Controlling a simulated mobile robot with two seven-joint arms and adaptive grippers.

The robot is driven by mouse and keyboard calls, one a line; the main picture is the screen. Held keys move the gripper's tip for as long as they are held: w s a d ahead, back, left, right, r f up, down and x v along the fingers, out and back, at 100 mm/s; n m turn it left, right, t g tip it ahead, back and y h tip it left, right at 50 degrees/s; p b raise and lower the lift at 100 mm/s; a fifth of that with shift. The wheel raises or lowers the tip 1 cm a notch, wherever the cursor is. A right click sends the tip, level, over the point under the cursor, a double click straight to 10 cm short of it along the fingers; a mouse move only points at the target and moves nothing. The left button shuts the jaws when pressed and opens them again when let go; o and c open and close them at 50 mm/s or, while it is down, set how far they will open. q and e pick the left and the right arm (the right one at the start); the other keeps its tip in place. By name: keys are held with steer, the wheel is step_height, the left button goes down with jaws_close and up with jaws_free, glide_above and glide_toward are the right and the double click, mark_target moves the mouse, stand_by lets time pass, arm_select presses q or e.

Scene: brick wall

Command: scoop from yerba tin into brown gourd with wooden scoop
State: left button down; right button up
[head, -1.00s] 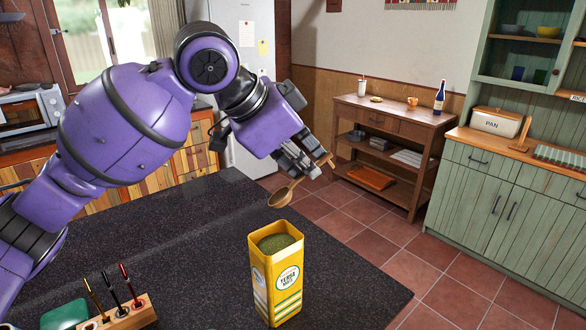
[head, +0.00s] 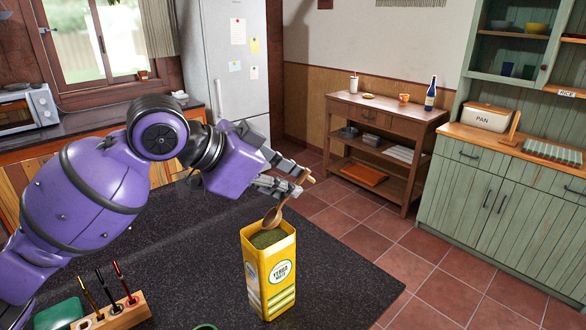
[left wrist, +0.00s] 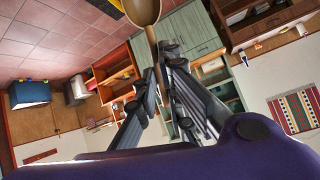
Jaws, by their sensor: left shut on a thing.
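The yellow yerba tin (head: 268,285) stands upright on the dark counter, open at the top, with green yerba (head: 267,238) inside. My left gripper (head: 292,184) is shut on the handle of the wooden scoop (head: 272,217). The scoop tilts bowl-down, its bowl at the tin's far rim in the picture; I cannot tell whether it touches the yerba. In the left wrist view the scoop's bowl (left wrist: 143,10) sits beyond my left gripper (left wrist: 162,62). No brown gourd can be made out. My right gripper is not in view.
A wooden rack (head: 126,317) with three thin upright sticks and a green object (head: 60,314) lie at the counter's lower left. A green rim (head: 205,326) shows at the bottom edge. The dark counter (head: 345,265) is clear right of the tin.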

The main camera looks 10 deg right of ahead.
mark_target(285, 200)
arm_select(q)
steer(key=f, duration=0.1)
steer(key=a+f+h, duration=0.1)
steer(key=shift+s+f, duration=0.1)
steer(key=shift+f, duration=0.2)
steer(key=shift+d+f+y, duration=0.15)
steer(key=shift+f+y, duration=0.05)
steer(key=shift+y, duration=0.1)
steer(key=d+r+y, duration=0.1)
steer(key=d+y, duration=0.1)
steer(key=y, duration=0.1)
steer(key=d+r+m+g+y, duration=0.1)
steer(key=d+r+y, duration=0.1)
steer(key=y, duration=0.2)
steer(key=d+r+y, duration=0.1)
steer(key=r+y, duration=0.1)
steer(key=y, duration=0.1)
steer(key=shift+w+d+m, duration=0.35)
steer(key=shift+d+m, duration=0.05)
steer(key=shift+d+r, duration=0.2)
steer(key=shift+d, duration=0.05)
